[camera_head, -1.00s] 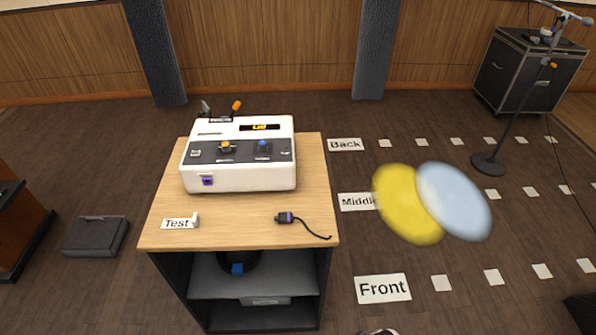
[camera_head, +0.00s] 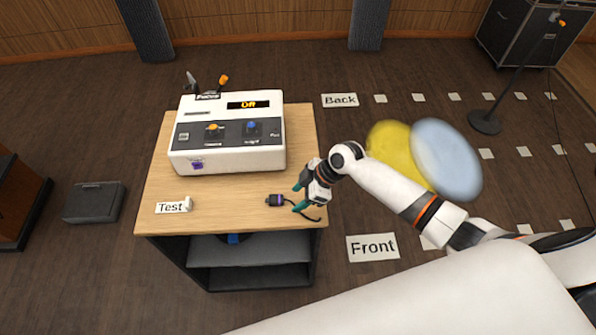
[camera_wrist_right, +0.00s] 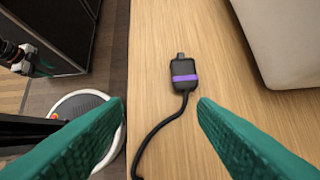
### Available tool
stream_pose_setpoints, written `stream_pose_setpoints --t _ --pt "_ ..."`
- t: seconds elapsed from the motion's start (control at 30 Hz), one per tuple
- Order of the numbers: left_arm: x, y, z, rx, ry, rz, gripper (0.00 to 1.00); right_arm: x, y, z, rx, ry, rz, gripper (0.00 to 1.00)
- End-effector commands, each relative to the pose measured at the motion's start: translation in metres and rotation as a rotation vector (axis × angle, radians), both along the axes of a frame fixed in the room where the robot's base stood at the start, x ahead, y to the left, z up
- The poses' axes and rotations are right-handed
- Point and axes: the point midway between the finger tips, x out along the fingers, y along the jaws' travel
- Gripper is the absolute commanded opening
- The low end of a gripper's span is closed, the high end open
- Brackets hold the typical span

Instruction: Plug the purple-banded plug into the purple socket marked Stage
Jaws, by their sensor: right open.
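The purple-banded plug (camera_head: 275,200) lies on the wooden table, black with a purple band and a black cable. In the right wrist view the plug (camera_wrist_right: 183,72) lies beyond and between the fingertips, its cable running back toward me. My right gripper (camera_head: 299,198) is open, its green fingers just right of the plug near the table's right edge. It touches nothing that I can see. The purple socket (camera_head: 197,165) is on the front face of the white console (camera_head: 228,158), at its lower left. Its label is too small to read.
The table (camera_head: 235,190) also bears a Test card (camera_head: 170,208) with a small white piece at front left. The console has orange and blue faders and a display reading "Off". Yellow and blue light spots show right of the table. Open tabletop lies between plug and console.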

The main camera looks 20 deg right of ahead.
Motion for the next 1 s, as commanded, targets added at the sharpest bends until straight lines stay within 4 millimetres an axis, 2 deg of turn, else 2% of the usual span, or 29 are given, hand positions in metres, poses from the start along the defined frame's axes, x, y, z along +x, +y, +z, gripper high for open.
stream_pose_setpoints --t 0.03,0.1,0.23,0.37,0.7,1.0 --pt "0.000 0.000 0.003 0.000 0.000 0.000 0.36 0.012 -0.008 0.011 0.001 -0.016 0.021 0.53" --pt "0.000 0.000 0.004 0.000 0.001 0.000 0.36 0.020 -0.013 0.018 0.010 -0.031 0.046 0.53" --pt "0.000 0.000 0.002 0.000 0.001 0.000 0.36 0.027 -0.015 0.019 0.020 -0.041 0.064 0.53" --pt "0.000 0.000 -0.008 0.000 0.001 0.000 0.36 0.028 -0.008 0.008 0.021 -0.042 0.065 0.53" --pt "-0.001 0.000 -0.044 0.000 0.001 0.000 0.36 0.036 0.018 -0.034 0.021 -0.042 0.063 0.53" --pt "0.000 0.000 -0.061 0.000 0.001 0.000 0.36 0.040 0.032 -0.051 0.019 -0.042 0.062 0.53"
